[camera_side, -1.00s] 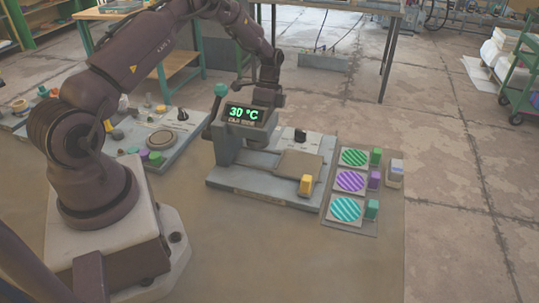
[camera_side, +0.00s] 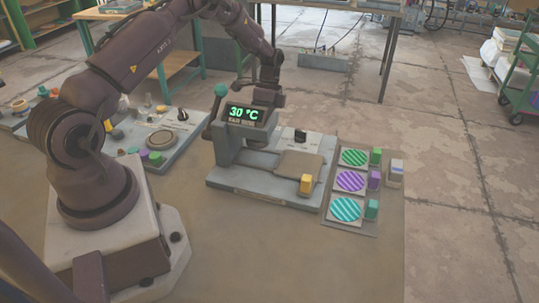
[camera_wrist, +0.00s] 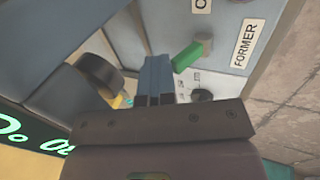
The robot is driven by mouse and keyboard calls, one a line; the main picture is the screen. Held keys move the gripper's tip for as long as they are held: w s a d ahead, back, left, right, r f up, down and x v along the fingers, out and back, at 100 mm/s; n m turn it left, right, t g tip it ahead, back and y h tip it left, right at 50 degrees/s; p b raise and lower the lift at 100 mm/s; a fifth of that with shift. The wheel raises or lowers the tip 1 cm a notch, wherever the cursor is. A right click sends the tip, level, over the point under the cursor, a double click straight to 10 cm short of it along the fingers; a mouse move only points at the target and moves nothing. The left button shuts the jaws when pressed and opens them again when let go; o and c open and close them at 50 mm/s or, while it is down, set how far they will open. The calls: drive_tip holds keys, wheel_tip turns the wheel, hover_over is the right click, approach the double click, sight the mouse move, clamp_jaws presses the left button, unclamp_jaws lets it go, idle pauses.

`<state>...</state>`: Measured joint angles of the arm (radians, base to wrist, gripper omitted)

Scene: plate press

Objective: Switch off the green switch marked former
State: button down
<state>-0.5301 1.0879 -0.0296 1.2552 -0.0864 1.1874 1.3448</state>
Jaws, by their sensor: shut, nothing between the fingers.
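The green switch (camera_wrist: 187,56) shows in the wrist view as a slanted green lever on a grey panel, beside a label (camera_wrist: 243,43) reading FORMER. My gripper (camera_wrist: 158,60) is shut and empty. Its fingertips are just left of the lever's lower left end; I cannot tell whether they touch. In the side view my wrist is behind the press (camera_side: 236,150), which hides the fingertips and the switch. The press display (camera_side: 243,115) reads 30 °C.
A black round knob (camera_wrist: 100,75) is left of the fingers. A black dial (camera_wrist: 202,96) is near them. In the side view, a tray (camera_side: 335,222) with striped discs and coloured blocks is right of the press.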

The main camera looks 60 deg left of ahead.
drive_tip(key=shift+a+f, duration=0.15)
drive_tip(key=shift+w+a, duration=0.4)
drive_tip(key=shift+w, duration=0.1)
drive_tip(key=shift+s+d+r, duration=0.15)
drive_tip(key=shift+r, duration=1.05)
drive_tip(key=shift+s+d+r, duration=0.1)
drive_tip(key=shift+d+r, duration=0.1)
drive_tip(key=shift+r, duration=1.05)
drive_tip(key=shift+s+d+r, duration=0.15)
drive_tip(key=shift+r, duration=1.05)
drive_tip(key=shift+r, duration=0.1)
drive_tip(key=s+d+r+n+t+y, duration=0.1)
drive_tip(key=s+d+r+n+t, duration=0.1)
drive_tip(key=d+r, duration=0.55)
drive_tip(key=s+d+r+n+t+y, duration=0.1)
drive_tip(key=s+d+r+n+y, duration=0.2)
drive_tip(key=r, duration=0.7)
drive_tip(key=s+d+r+n+t, duration=0.2)
drive_tip(key=s+d+t, duration=0.1)
drive_tip(key=s+d, duration=0.2)
drive_tip(key=s+d+r+n+t, duration=0.2)
drive_tip(key=s+d, duration=0.3)
drive_tip(key=s, duration=0.5)
drive_tip(key=shift+s+r+t+h, duration=0.25)
drive_tip(key=shift+r+t+h, duration=0.05)
drive_tip(key=shift+t+h, duration=0.1)
